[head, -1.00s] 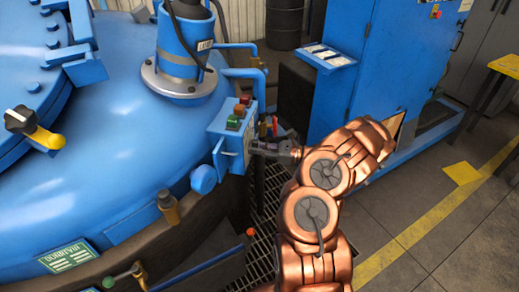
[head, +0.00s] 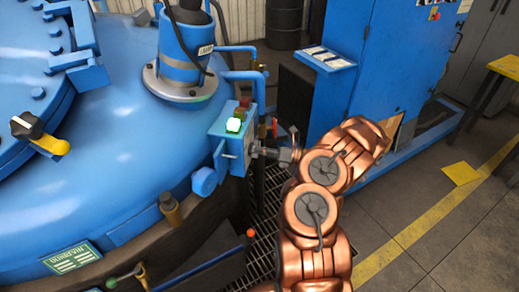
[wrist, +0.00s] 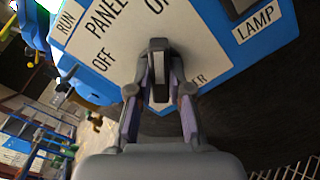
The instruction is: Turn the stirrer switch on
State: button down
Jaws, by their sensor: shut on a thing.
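The stirrer switch (wrist: 158,66) is a dark lever on a white label plate (wrist: 112,42) in the wrist view. "OFF" is printed to its left and "ON" above it. The label under it is partly hidden and ends in "ER". My gripper (wrist: 160,92) is shut on the lever, one finger on each side. In the head view, my gripper (head: 264,153) is at the right side of the small blue control box (head: 229,146). The switch itself is hidden there.
A "LAMP" label (wrist: 255,24) and another dark control (wrist: 238,6) are beside the switch. The blue furnace lid (head: 110,150) fills the left. A blue cabinet (head: 380,75) stands behind my arm. Open floor (head: 420,215) lies to the right.

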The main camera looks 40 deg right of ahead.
jog(key=shift+d+m, duration=0.1)
jog(key=shift+m, duration=0.4)
jog(key=c, duration=1.1)
grip_release()
jog(key=v, duration=1.2)
